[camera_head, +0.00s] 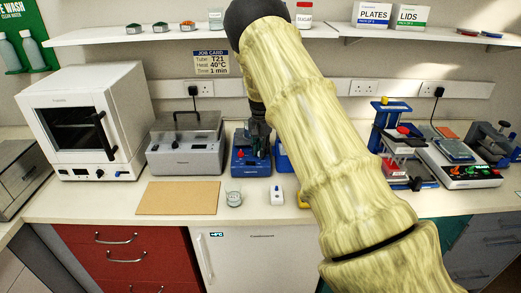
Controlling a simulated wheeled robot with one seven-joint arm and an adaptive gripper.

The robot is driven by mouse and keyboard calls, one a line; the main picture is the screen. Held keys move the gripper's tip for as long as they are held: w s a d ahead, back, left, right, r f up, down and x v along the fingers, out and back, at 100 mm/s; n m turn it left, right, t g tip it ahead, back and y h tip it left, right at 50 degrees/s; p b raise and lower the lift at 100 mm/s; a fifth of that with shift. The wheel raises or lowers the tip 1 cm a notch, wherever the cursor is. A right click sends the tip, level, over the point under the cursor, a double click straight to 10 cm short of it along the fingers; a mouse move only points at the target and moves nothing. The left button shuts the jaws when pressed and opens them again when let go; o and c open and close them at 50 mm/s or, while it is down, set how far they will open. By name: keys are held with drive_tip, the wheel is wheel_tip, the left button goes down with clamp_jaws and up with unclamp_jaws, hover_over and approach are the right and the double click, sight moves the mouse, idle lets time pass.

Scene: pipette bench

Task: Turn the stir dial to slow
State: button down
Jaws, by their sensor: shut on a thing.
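The blue bench device (249,167), which looks like the stirrer, stands at the middle of the bench against the wall. A small red part (240,154) shows on its front left. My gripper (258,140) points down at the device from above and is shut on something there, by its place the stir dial. The dial itself is hidden behind the fingers, and its setting cannot be read. My pale arm crosses the middle of the view.
A grey lidded bath (186,148) and a white oven (85,124) stand to the left. A glass beaker (233,198), a small white item (277,196) and a tan board (178,198) lie in front. A job card (211,63) hangs above; blue racks (389,125) stand right.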

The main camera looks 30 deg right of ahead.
drive_tip(key=m, duration=0.5)
drive_tip(key=shift+s+f+m, duration=0.15)
drive_tip(key=shift+f+m, duration=0.1)
drive_tip(key=shift+m, duration=0.05)
drive_tip(key=m, duration=0.5)
drive_tip(key=shift+f, duration=0.1)
drive_tip(key=shift+s+m, duration=0.1)
drive_tip(key=shift+m, duration=0.3)
drive_tip(key=c, duration=1.3)
unclamp_jaws()
drive_tip(key=shift+o, duration=0.2)
drive_tip(key=shift+w+d, duration=0.1)
drive_tip(key=shift+w, duration=0.1)
drive_tip(key=shift+r, duration=0.55)
wheel_tip(320, 180, up, 11)
